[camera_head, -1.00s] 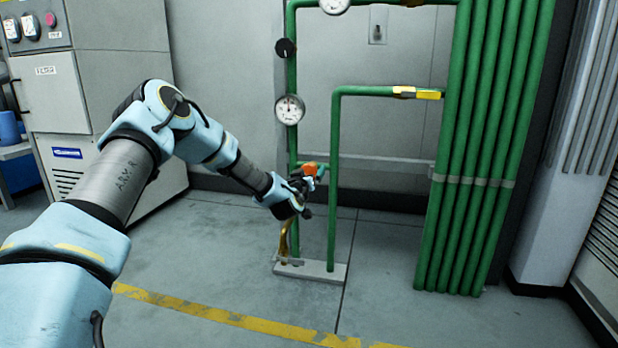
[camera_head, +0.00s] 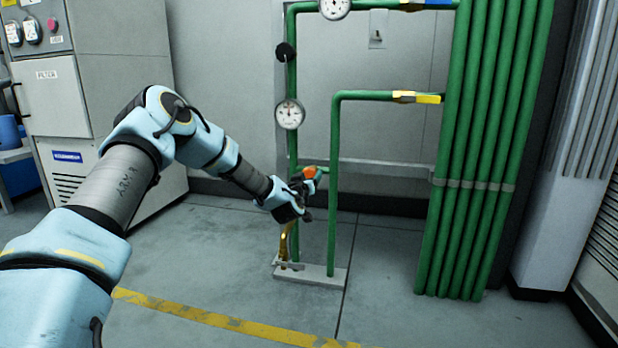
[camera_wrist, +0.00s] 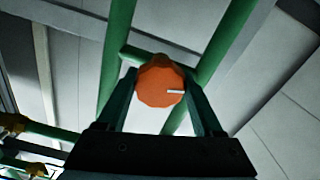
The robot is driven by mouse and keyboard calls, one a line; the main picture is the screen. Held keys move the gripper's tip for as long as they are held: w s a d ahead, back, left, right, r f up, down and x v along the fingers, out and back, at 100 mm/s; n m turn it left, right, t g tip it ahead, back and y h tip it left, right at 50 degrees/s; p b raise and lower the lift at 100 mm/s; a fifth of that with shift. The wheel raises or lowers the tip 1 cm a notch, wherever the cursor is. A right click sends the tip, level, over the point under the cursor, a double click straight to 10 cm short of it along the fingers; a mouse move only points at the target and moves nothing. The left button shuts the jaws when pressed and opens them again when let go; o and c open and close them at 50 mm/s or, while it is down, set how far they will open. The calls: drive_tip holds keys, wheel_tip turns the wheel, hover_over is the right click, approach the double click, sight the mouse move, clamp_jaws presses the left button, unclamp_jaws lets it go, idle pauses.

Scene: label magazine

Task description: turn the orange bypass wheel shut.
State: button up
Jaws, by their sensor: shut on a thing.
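The orange bypass wheel (camera_head: 310,173) sits on the short green cross pipe between two upright green pipes. In the wrist view the wheel (camera_wrist: 160,86) is a faceted orange disc with a white mark pointing right. My gripper (camera_wrist: 162,92) has one finger on each side of the wheel and is shut on it. In the head view my gripper (camera_head: 304,185) reaches the wheel from the lower left and hides part of it.
A round gauge (camera_head: 289,114) and a black knob (camera_head: 285,51) are on the left upright pipe above the wheel. A brass-coloured part (camera_head: 284,243) is low by the base plate (camera_head: 325,275). A bundle of green pipes (camera_head: 478,150) stands to the right. The floor in front is clear.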

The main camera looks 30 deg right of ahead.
drive_tip(key=shift+c, duration=1)
drive_tip(key=shift+d+r+m+p, duration=0.1)
drive_tip(key=shift+r+m+p, duration=0.1)
drive_tip(key=shift+m+p, duration=0.75)
drive_tip(key=m+p, duration=0.1)
drive_tip(key=m, duration=0.2)
drive_tip(key=shift+m, duration=0.35)
drive_tip(key=m+p, duration=0.1)
drive_tip(key=m, duration=0.3)
drive_tip(key=shift+f+m, duration=0.1)
drive_tip(key=shift+m, duration=0.2)
drive_tip(key=m+p, duration=0.1)
drive_tip(key=m, duration=0.4)
drive_tip(key=shift+s, duration=0.1)
drive_tip(key=m, duration=0.5)
drive_tip(key=shift+f+m+p, duration=0.15)
drive_tip(key=shift+m+p, duration=0.15)
drive_tip(key=shift+p, duration=0.1)
